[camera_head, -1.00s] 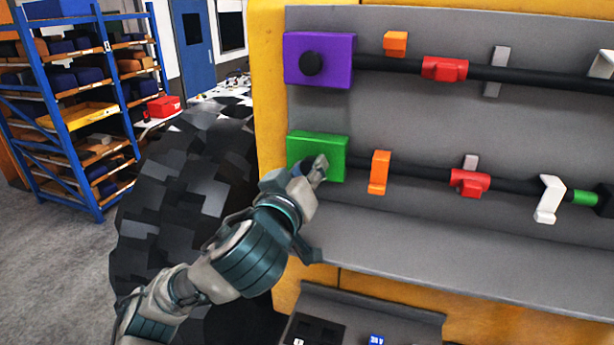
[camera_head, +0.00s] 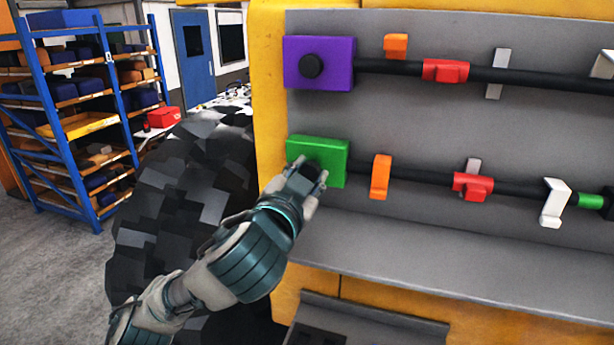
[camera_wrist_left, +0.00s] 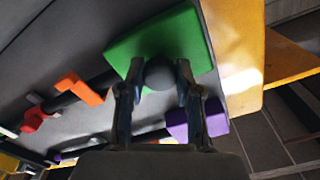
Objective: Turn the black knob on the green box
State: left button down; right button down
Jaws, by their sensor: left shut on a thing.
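The green box (camera_head: 328,152) is fixed on the grey panel at the left end of the lower black pipe. Its black knob (camera_head: 311,171) is partly hidden by my left gripper (camera_head: 307,173) in the head view. In the left wrist view the green box (camera_wrist_left: 170,40) is at the top, and the round black knob (camera_wrist_left: 160,74) sits between the two fingers of my left gripper (camera_wrist_left: 160,88), which is shut on it. I cannot tell from the picture how far the knob is turned. My right gripper is not in view.
A purple box (camera_head: 330,60) with its own black knob is above the green box. Orange (camera_head: 380,177), red (camera_head: 472,186) and white (camera_head: 555,203) fittings sit along the pipes. A large black tyre (camera_head: 190,200) stands left; a blue shelf rack (camera_head: 110,100) is behind.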

pick_arm(q)
jog(key=m, duration=0.3)
jog(key=shift+f+m, duration=0.15)
jog(key=shift+m, duration=0.25)
jog(key=m, duration=0.2)
jog(key=shift+m, duration=0.3)
jog(key=m+p, duration=0.1)
jog(key=m, duration=0.2)
jog(key=shift+m, duration=1.3)
jog(key=shift+p, duration=0.3)
jog(key=shift+f, duration=0.1)
jog(key=c, duration=0.8)
grip_release()
jog(key=shift+o, duration=0.2)
jog(key=shift+w+d, duration=0.15)
jog(key=shift+w, duration=0.15)
jog(key=shift+s, duration=0.15)
